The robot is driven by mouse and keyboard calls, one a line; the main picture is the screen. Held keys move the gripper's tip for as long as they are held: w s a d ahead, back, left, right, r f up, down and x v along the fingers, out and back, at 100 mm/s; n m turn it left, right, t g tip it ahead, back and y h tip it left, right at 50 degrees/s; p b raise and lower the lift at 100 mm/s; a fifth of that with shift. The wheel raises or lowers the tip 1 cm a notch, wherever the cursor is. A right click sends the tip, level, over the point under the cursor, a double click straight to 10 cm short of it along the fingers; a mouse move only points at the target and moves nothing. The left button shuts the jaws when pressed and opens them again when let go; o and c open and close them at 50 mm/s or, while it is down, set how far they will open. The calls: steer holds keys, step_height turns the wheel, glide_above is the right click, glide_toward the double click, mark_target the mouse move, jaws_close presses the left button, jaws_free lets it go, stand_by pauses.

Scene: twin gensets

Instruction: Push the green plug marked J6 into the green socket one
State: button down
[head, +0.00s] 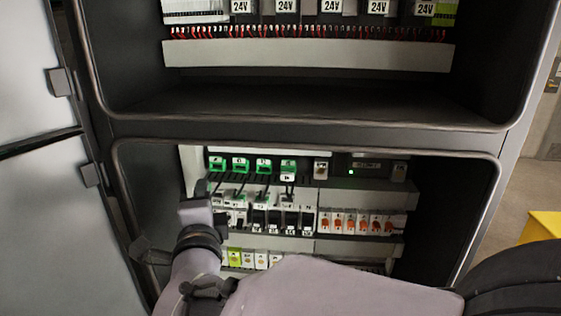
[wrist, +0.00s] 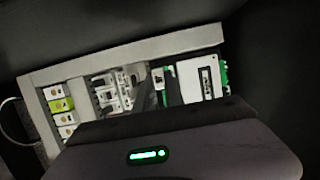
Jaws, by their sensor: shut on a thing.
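A row of green connectors sits along the top of the lower cabinet bay, with one at the left end (head: 216,163), then a second (head: 240,164), a third (head: 263,165) and one at the right (head: 288,168). Dark cables hang below them. My gripper (head: 203,187) is beside the left end of the row, seen from behind. In the wrist view its dark fingers (wrist: 160,90) are shut, with a small green plug (wrist: 157,74) showing between them. The plug's marking is not readable, and its contact with the socket is hidden.
Below the row are dark breakers (head: 275,220) and orange-marked modules (head: 355,222). A pale wiring duct (head: 370,195) runs across the bay. The open cabinet door (head: 60,220) stands at the left. The bay's right side is dark and clear.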

steer(key=shift+w+d, duration=0.2)
steer(key=shift+w, duration=2.05)
steer(key=shift+w+d, duration=0.1)
steer(key=shift+w, duration=1.35)
stand_by(0.4)
steer(key=c, duration=1.3)
jaws_free()
steer(key=shift+c, duration=0.2)
steer(key=n+g+y+p, duration=0.1)
steer(key=n+g, duration=0.2)
steer(key=n, duration=0.1)
glide_toward(210, 187)
steer(key=s+d+f, duration=0.1)
steer(key=d+f, duration=0.3)
steer(key=d, duration=0.2)
steer(key=s+d+f+n+g, duration=0.1)
steer(key=s+d+n+g, duration=0.1)
steer(key=d, duration=0.2)
steer(key=s+d+f+n+g+h, duration=0.3)
steer(key=s+d+f+n+g, duration=0.2)
steer(key=s+d+f, duration=0.3)
steer(key=s+d+g, duration=0.1)
steer(key=s+d, duration=0.3)
steer(key=s, duration=0.2)
steer(key=shift+d+g, duration=0.35)
steer(key=shift+g, duration=0.05)
